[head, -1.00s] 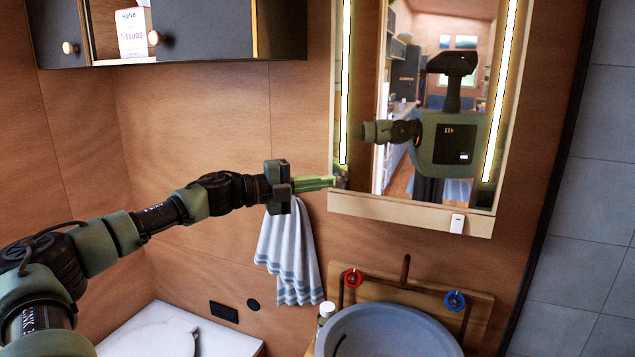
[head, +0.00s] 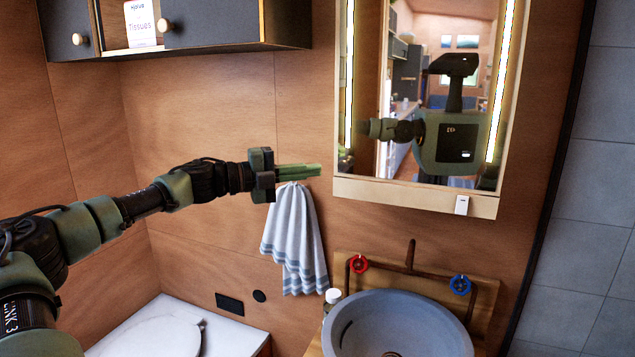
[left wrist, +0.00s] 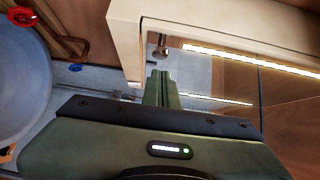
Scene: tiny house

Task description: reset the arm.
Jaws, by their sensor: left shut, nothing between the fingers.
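My left arm reaches in from the left in the head view. Its gripper (head: 318,170) points right, with the green fingers together and nothing between them. The fingertips are just left of the mirror cabinet (head: 415,200), in front of the wood wall and above the hanging towel (head: 292,240). In the left wrist view the shut fingers (left wrist: 160,75) point toward the cabinet's lower corner (left wrist: 126,45). My right gripper does not show.
A round grey basin (head: 400,325) with a red tap (head: 358,264) and a blue tap (head: 460,284) is below the mirror. A small bottle (head: 332,298) stands beside it. A wall cupboard (head: 215,30) holding a tissue box (head: 140,24) is upper left.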

